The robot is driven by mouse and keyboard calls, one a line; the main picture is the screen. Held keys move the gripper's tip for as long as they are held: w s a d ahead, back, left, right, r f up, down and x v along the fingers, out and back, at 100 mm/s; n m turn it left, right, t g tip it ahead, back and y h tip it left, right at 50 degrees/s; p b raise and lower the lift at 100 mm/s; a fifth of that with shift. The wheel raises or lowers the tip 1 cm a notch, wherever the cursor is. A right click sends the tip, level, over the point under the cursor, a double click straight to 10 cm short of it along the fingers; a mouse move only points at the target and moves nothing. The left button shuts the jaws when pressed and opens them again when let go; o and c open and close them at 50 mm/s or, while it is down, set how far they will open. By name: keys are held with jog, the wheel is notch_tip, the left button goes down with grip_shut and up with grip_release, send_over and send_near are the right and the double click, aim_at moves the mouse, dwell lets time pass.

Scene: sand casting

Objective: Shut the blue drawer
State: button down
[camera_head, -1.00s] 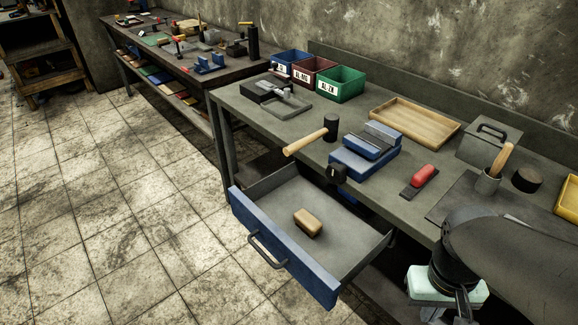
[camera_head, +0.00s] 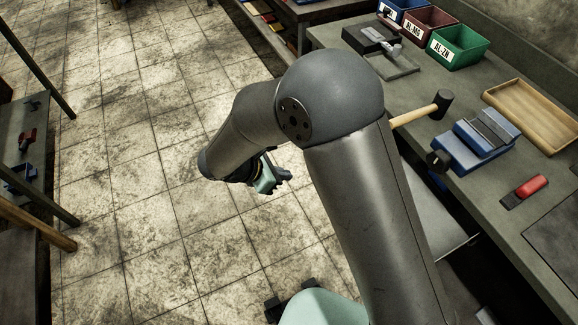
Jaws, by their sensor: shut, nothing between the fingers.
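The blue drawer (camera_head: 432,225) stands open under the workbench. Only part of its grey inside and its side edge show, to the right of my arm. Its blue front, its handle and the tan block inside are hidden behind my arm. My arm reaches up and bends over to the left. My gripper (camera_head: 284,181), mint green with dark fingers, is over the tiled floor, to the left of the visible part of the drawer. It is partly behind my forearm, shut and empty. I cannot tell whether it touches the drawer front.
The workbench (camera_head: 480,180) carries a hammer (camera_head: 442,104), a blue vise (camera_head: 470,150), a red-handled tool (camera_head: 525,190), a wooden tray (camera_head: 532,115) and labelled bins (camera_head: 458,47). Another bench (camera_head: 25,125) stands at the left edge. The tiled floor (camera_head: 130,190) between is clear.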

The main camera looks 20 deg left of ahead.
jog(key=w+d+f+p, duration=0.2)
jog(key=w+d+f, duration=0.3)
jog(key=w+d, duration=0.1)
jog(key=shift+w+d+f, duration=0.2)
jog(key=shift+w+f, duration=0.2)
jog(key=shift+w, duration=0.4)
jog(key=w+d+b, duration=0.1)
jog(key=w+d, duration=0.2)
jog(key=w, duration=0.1)
jog(key=w+d+b, duration=0.2)
jog(key=w+d, duration=0.2)
jog(key=w+d+b, duration=0.1)
jog(key=w+d, duration=0.3)
jog(key=w, duration=0.1)
jog(key=shift+a, duration=0.1)
